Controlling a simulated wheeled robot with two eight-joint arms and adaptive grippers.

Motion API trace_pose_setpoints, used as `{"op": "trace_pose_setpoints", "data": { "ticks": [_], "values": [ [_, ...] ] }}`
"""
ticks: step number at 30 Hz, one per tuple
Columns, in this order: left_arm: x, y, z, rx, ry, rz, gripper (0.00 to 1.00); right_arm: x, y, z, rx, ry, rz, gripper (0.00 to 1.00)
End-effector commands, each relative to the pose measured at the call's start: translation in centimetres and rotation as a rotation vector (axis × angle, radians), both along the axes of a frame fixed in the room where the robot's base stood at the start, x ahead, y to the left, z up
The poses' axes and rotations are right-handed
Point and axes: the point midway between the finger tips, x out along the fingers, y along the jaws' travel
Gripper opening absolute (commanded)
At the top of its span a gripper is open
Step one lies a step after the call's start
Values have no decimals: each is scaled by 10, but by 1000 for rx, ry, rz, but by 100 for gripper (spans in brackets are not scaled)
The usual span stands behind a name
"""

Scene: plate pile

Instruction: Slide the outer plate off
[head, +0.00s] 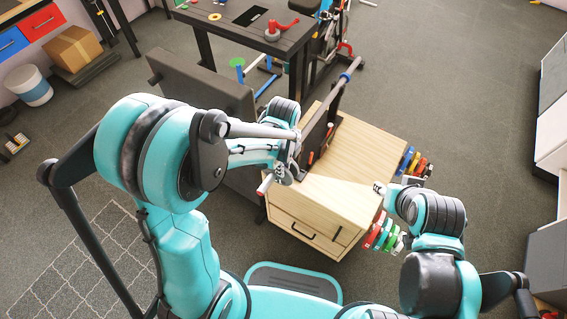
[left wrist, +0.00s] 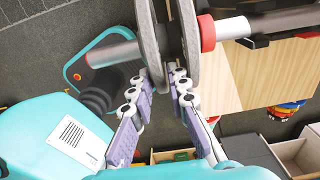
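In the left wrist view, the grey outer plate (left wrist: 151,40) hangs edge-on around a metal bar (left wrist: 113,53). A second grey plate (left wrist: 189,35) sits close behind it, beside a red collar (left wrist: 207,33). My left gripper (left wrist: 161,76) has its fingers at the lower rim of the outer plate, one on each side. Whether they press on it is unclear. In the head view, my left gripper (head: 288,168) is by the bar's near end (head: 265,184), partly hidden by my arm. My right gripper (head: 381,188) is near the cabinet's right edge, apart from the plates; its fingers are too small to read.
A wooden cabinet (head: 375,150) stands under the bar. Coloured items (head: 383,234) hang on its right side. A dark bench (head: 205,85) stands at the left, and a dark table (head: 245,30) behind.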

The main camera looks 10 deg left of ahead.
Motion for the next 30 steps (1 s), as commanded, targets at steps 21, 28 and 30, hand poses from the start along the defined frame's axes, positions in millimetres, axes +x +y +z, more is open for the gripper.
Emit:
{"op": "trace_pose_setpoints", "data": {
  "ticks": [21, 28, 30],
  "values": [
    [-4, 2, 0, 1, 0, 1, 0, 0, 0, 0, 0, 0, 0, 40],
    [-14, 5, 0, 0, 0, 1, 0, 0, 0, 0, 0, 0, 0, 40],
    [-16, 6, 0, 0, 0, 1, 0, 0, 0, 1, 0, 0, 0, 40]
  ]
}}
